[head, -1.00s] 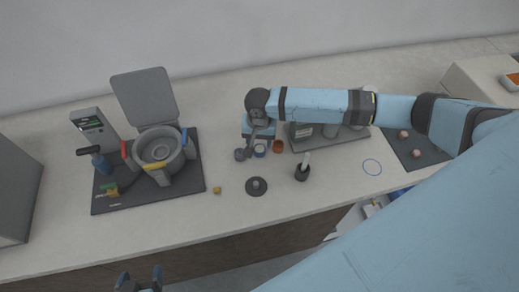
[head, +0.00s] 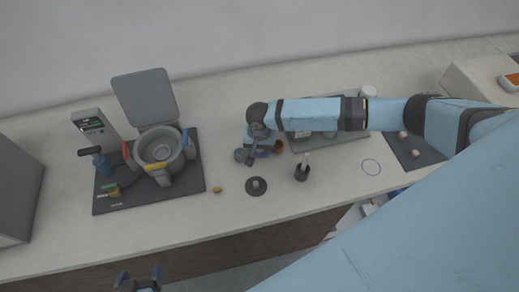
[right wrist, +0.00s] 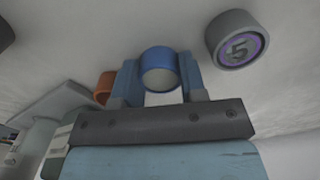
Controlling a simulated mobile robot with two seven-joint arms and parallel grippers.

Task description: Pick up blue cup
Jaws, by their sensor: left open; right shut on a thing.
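The blue cup (right wrist: 157,54) is between the two fingers of my right gripper (right wrist: 158,78) in the right wrist view, and the fingers are shut on it. In the head view, my right gripper (head: 262,145) reaches down to the worktop and hides most of the cup. I cannot tell whether the cup touches the worktop. My left gripper (head: 140,279) is open and empty at the bottom edge of the head view, in front of the counter.
An orange-brown cup (head: 278,146) stands close on the right, and a grey cylinder marked 5 (right wrist: 237,40) stands on the other side. A black round base (head: 256,186) and a dark holder (head: 301,173) are in front.

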